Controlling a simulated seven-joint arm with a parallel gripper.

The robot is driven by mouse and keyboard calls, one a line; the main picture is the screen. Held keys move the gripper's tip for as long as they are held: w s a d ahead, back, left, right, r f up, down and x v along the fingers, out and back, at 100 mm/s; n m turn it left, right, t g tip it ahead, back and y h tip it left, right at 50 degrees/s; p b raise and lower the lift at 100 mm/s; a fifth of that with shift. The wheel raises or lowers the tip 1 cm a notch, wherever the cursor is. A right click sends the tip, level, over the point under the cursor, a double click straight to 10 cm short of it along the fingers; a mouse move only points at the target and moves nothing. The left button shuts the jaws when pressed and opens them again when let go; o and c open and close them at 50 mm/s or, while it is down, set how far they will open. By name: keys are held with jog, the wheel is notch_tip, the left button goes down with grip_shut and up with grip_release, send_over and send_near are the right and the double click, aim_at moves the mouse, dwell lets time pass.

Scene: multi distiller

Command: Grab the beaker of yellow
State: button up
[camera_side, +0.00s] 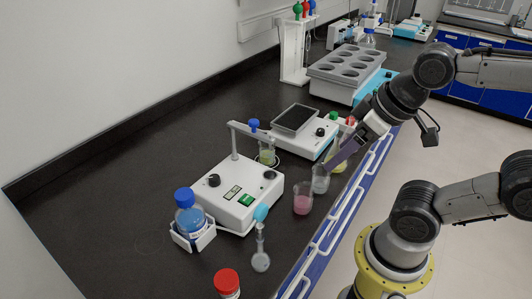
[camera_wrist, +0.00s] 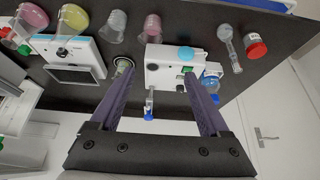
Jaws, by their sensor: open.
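A beaker with yellow liquid (camera_side: 341,167) stands at the bench's front edge in the side view, partly hidden behind my gripper's purple fingers. In the wrist view, a yellow-green beaker (camera_wrist: 75,18) shows at the top left, left of a clear-grey beaker (camera_wrist: 116,25). Another container with yellow-green liquid (camera_side: 267,156) stands at the white stand device. My gripper (camera_side: 331,164) is above the front edge of the bench, tilted down, its fingers apart and nothing between them. In the wrist view my gripper (camera_wrist: 160,72) spans the white device, away from the yellow-green beaker.
A grey beaker (camera_side: 320,180) and a pink beaker (camera_side: 303,203) stand close by along the front edge. A white device (camera_side: 240,195), a balance (camera_side: 297,120), a blue-capped bottle (camera_side: 190,215) and a round flask (camera_side: 260,260) crowd the bench. The bench's left part is clear.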

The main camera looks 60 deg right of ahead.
jog(key=shift+o, duration=0.9)
